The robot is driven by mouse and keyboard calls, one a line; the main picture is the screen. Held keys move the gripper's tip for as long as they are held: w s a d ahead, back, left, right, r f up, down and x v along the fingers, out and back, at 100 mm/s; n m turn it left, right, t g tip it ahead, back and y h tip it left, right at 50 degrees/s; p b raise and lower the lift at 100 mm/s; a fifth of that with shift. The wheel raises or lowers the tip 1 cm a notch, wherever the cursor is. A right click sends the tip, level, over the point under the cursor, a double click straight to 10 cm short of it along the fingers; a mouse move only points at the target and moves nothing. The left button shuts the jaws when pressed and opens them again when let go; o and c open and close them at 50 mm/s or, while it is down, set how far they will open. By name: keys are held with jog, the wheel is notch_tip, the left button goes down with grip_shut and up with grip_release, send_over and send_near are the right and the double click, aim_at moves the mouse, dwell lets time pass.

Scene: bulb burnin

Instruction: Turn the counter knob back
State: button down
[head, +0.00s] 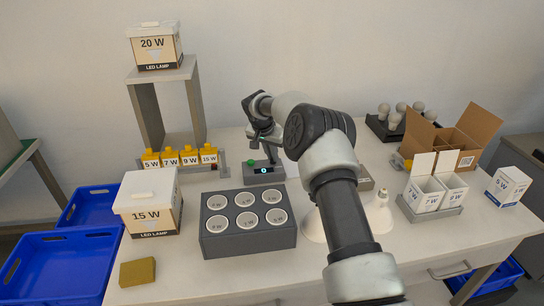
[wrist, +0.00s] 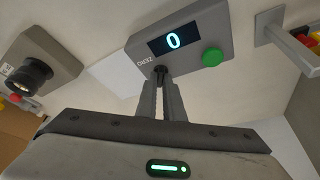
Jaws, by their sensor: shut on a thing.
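The counter (head: 264,174) is a small dark grey box at the back middle of the table. Its lit display and green button also show in the wrist view, where the counter (wrist: 205,28) reads 0. A small dark knob (wrist: 160,69) sits at the counter's near edge, beside lettering that looks like ZERO. My gripper (wrist: 161,90) is shut on the knob, its fingers hiding most of it. In the head view my gripper (head: 265,152) comes down on the counter from above, and the knob cannot be made out there.
A grey rack with several white cups (head: 248,241) stands in front of the counter. A 15 W box (head: 150,203) and yellow-topped small boxes (head: 180,158) are to the left. A white bulb (head: 379,212) and white cartons (head: 424,193) are to the right.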

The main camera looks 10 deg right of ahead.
jog(key=n, duration=0.2)
jog(key=n+y, duration=0.1)
jog(key=n, duration=0.1)
jog(key=shift+s+d+y, duration=0.1)
jog(key=shift+d+y, duration=0.1)
jog(key=shift+y, duration=0.1)
jog(key=shift+n+t+y+p, duration=0.35)
jog(key=shift+n+y, duration=0.25)
jog(key=shift+n, duration=0.9)
jog(key=c, duration=1.9)
grip_release()
jog(key=shift+o, duration=0.2)
jog(key=shift+r, duration=0.1)
jog(key=p+v, duration=0.1)
jog(key=v, duration=1.6)
jog(key=shift+s+r, duration=0.15)
jog(key=shift+r, duration=0.05)
